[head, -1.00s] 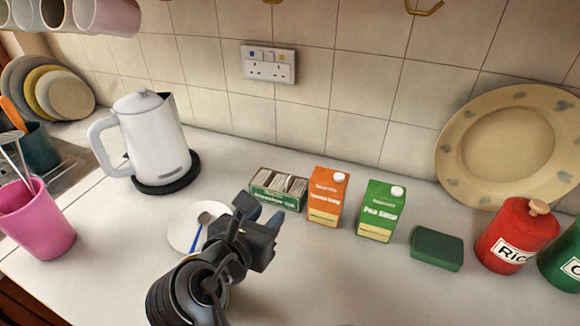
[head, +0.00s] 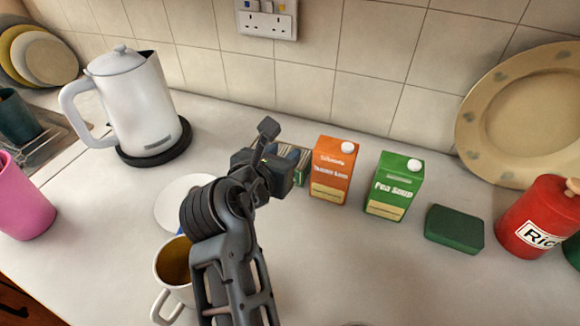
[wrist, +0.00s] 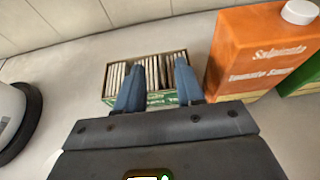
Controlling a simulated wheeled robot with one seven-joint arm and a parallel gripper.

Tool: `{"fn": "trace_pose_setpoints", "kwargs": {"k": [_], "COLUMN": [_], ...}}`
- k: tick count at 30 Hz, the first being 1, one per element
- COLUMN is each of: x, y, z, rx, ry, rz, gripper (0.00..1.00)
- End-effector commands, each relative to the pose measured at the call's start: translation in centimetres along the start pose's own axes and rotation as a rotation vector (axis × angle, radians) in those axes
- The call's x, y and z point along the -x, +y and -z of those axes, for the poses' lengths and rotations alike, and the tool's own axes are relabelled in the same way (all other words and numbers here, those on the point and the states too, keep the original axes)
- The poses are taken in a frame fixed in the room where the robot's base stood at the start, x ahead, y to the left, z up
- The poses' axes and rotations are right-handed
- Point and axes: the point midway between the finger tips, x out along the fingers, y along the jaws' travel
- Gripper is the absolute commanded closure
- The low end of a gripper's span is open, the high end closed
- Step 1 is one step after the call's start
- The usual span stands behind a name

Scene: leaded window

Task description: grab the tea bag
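The tea bags (wrist: 150,75) stand in a row of pale packets inside an open green box (wrist: 110,99). In the head view the box (head: 300,177) is mostly hidden behind my gripper (head: 278,150). In the wrist view my gripper (wrist: 159,84) is open, with its two blue fingers apart and pointing toward the box.
An orange soup carton (head: 333,170) stands just right of the box, with a green pea soup carton (head: 395,187) beyond. A white kettle (head: 137,105) is at left. A white plate (head: 180,198) and a mug (head: 172,285) with brown contents are near my arm. The tiled wall rises behind.

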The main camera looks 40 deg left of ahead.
Motion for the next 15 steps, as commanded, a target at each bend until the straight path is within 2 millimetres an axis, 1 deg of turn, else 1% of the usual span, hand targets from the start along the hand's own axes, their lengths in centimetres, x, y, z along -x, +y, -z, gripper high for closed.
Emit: {"fn": "trace_pose_setpoints", "kwargs": {"k": [1, 6, 15], "x": [-0.7, -1.9, -2.2], "y": [0.0, 0.0, 0.0], "z": [0.5, 0.3, 0.0], "rx": [-0.002, -0.001, 0.000], "ry": [0.000, 0.000, 0.001], "rz": [0.000, 0.000, 0.000], "gripper": [0.63, 0.63, 0.63]}}
